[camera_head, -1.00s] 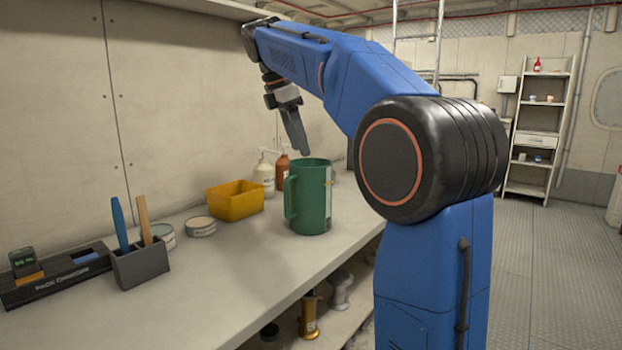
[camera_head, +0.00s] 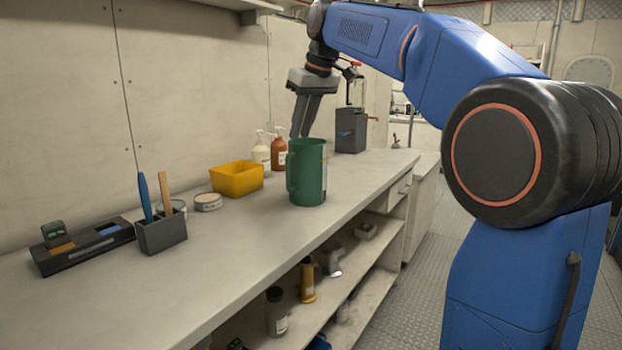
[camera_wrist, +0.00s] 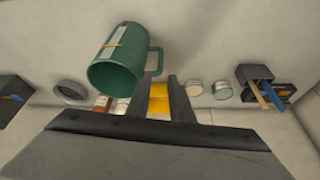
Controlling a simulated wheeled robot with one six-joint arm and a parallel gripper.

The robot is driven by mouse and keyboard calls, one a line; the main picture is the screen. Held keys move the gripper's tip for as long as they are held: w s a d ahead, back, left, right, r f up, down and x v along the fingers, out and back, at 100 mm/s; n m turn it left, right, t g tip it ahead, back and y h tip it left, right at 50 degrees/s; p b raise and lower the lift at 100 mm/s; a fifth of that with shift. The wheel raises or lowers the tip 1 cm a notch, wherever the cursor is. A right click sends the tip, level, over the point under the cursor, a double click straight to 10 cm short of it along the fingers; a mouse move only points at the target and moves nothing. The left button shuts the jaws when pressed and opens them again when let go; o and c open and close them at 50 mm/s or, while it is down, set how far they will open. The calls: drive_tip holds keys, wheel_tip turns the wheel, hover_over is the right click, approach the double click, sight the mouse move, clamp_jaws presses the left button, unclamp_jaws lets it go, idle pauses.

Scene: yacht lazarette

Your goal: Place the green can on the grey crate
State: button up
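The green can (camera_head: 306,175), a tall pitcher-like vessel with a side handle, stands upright on the workbench in the head view. The wrist view also shows it (camera_wrist: 116,72), up and left of the fingers, with its handle towards them. My gripper (camera_head: 304,132) points down above and behind the can, apart from it. In the wrist view my gripper (camera_wrist: 158,88) has a gap between its fingers, with nothing held in it. I cannot pick out a grey crate for certain in either view.
A yellow bin (camera_head: 237,180), tins (camera_head: 208,202), two pump bottles (camera_head: 279,152) and a dark grey box (camera_head: 351,132) stand around the can. A tool holder (camera_head: 162,233) and a charger (camera_head: 83,246) are at left. The front bench top is clear. Shelves below hold bottles.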

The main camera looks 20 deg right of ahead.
sight(289, 167)
drive_tip(key=x, duration=1.4)
drive_tip(key=shift+w+a+f, duration=0.15)
drive_tip(key=shift+a+f, duration=0.1)
drive_tip(key=shift+f, duration=0.1)
clamp_jaws()
idle(0.9)
